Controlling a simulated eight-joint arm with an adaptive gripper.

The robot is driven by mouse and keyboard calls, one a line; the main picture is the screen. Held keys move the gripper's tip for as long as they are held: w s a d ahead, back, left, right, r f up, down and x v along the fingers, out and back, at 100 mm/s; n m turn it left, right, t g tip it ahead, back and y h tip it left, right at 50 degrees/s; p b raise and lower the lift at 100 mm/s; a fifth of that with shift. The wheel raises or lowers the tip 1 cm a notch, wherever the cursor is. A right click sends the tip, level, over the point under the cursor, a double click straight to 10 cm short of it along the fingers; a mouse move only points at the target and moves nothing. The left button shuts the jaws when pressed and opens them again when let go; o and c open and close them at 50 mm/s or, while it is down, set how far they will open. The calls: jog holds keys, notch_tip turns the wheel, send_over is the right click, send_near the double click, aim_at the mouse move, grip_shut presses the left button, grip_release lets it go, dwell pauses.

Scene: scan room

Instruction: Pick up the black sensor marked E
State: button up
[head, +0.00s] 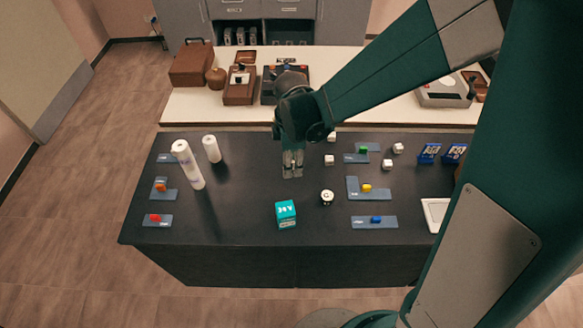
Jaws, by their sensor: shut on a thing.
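My gripper (292,171) is above the left-middle part of the black table (245,220), pointing down. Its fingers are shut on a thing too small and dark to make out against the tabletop. I cannot pick out a black sensor marked E by its letter. A small dark round piece (327,198) with a pale marked top stands on the table to the right of and nearer than my gripper. Its letter is too small to read. Small white blocks (329,160) with dark marks stand to the right of my gripper.
A teal box marked 24V (286,213) stands in front of my gripper. Two white rolls (188,164) stand at left. Grey plates with coloured blocks (367,188) lie on both sides. A white tray (434,214) is at right. A pale counter (200,108) with brown cases is behind.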

jog(key=shift+r, duration=0.45)
